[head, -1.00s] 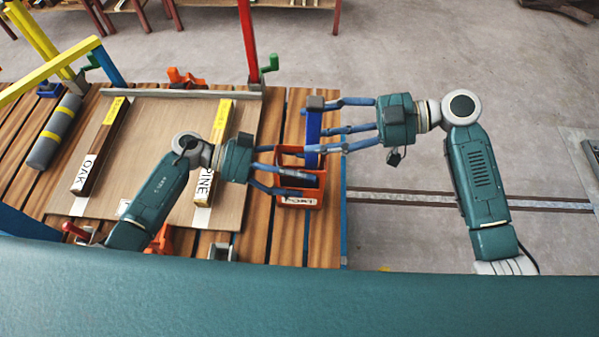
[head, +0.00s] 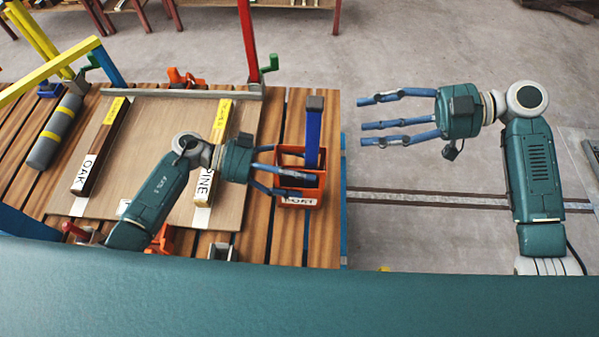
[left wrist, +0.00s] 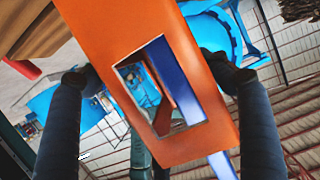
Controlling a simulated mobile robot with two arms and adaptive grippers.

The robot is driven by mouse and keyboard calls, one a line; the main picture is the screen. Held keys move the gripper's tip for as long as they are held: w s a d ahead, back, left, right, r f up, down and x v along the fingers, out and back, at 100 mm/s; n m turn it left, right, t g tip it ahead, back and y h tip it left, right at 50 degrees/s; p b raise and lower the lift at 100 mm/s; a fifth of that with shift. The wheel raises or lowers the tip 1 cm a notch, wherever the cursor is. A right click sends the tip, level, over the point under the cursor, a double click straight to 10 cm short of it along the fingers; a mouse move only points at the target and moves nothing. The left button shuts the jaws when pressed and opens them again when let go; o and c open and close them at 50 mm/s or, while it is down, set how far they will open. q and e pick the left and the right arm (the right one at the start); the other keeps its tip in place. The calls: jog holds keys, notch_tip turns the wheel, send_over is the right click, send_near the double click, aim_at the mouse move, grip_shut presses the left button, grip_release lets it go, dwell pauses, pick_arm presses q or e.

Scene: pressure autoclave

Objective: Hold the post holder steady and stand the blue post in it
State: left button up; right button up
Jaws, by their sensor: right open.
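The blue post (head: 313,137) with a dark cap stands upright in the orange post holder (head: 318,181) at the table's right end. The holder has a white label on its front. My left gripper (head: 297,174) is on the holder's left side, its fingers around it. In the left wrist view the orange holder (left wrist: 135,35) fills the space between the dark fingers (left wrist: 152,72), and the blue post (left wrist: 175,75) shows through the opening in its wall. My right gripper (head: 372,121) is open and empty, to the right of the post, beyond the table edge and apart from it.
A wooden board (head: 155,150) with an OAK bar (head: 103,150) and a PINE bar (head: 218,130) lies left of the holder. A grey cylinder (head: 56,132) lies further left. A red upright (head: 247,45) stands behind.

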pick_arm(q)
jog(key=o, duration=0.3)
jog(key=shift+a, duration=0.1)
jog(key=v, duration=1.1)
jog(key=shift+a, duration=0.4)
jog(key=shift+r, duration=0.15)
